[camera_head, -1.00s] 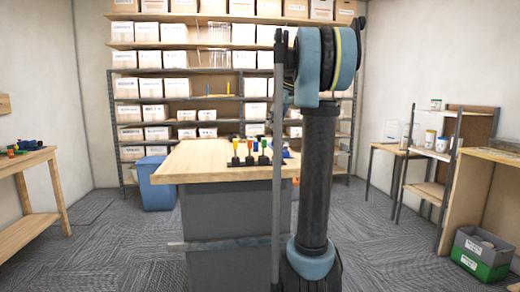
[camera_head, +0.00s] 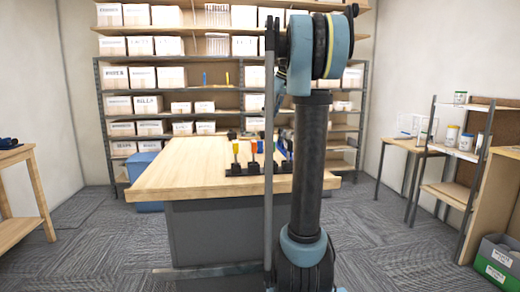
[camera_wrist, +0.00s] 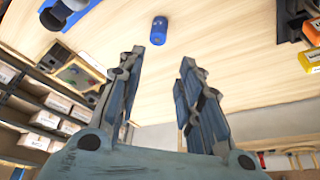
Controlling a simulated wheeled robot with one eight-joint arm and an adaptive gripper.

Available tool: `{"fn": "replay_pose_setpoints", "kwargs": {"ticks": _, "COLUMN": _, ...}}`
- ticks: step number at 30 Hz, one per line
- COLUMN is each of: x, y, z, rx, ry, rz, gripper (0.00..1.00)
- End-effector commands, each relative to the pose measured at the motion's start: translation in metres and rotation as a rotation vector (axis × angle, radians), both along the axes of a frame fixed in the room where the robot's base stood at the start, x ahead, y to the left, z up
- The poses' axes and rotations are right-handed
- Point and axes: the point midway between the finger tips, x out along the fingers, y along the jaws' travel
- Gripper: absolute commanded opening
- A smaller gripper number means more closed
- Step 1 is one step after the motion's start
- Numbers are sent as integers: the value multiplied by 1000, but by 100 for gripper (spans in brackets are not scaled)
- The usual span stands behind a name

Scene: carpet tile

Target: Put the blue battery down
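The blue battery (camera_wrist: 158,31) is a small blue cylinder with a dark end. In the wrist view it is on the pale wooden tabletop (camera_wrist: 225,35), just beyond the fingertips and near the middle of the gap. My gripper (camera_wrist: 162,56) is open, its two dark fingers well apart, with a clear gap between them and the battery. In the head view my gripper is hidden, and I cannot make out the battery on the workbench (camera_head: 190,176).
Several colour-handled tools stand in black holders (camera_head: 237,168) on the bench. The wrist view shows a blue object (camera_wrist: 72,14) and orange-and-yellow items (camera_wrist: 310,60) at the edges. Shelves of boxes (camera_head: 150,104) stand behind. Carpet (camera_head: 110,240) is open left of the bench.

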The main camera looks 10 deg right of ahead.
Motion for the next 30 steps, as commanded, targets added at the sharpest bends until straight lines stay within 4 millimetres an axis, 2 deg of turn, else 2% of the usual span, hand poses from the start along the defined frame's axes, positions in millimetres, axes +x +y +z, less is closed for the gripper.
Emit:
{"fn": "replay_pose_setpoints", "kwargs": {"ticks": 8, "x": 0, "y": -8, "z": 0, "rx": 0, "ry": 0, "rz": -10, "gripper": 33}}
{"fn": "replay_pose_setpoints", "kwargs": {"ticks": 10, "x": 0, "y": -10, "z": 0, "rx": 0, "ry": 0, "rz": -12, "gripper": 49}}
{"fn": "replay_pose_setpoints", "kwargs": {"ticks": 16, "x": 1, "y": -10, "z": -5, "rx": 0, "ry": 0, "rz": -13, "gripper": 50}}
{"fn": "replay_pose_setpoints", "kwargs": {"ticks": 30, "x": 22, "y": 12, "z": -78, "rx": 1, "ry": 1, "rz": -13, "gripper": 50}}
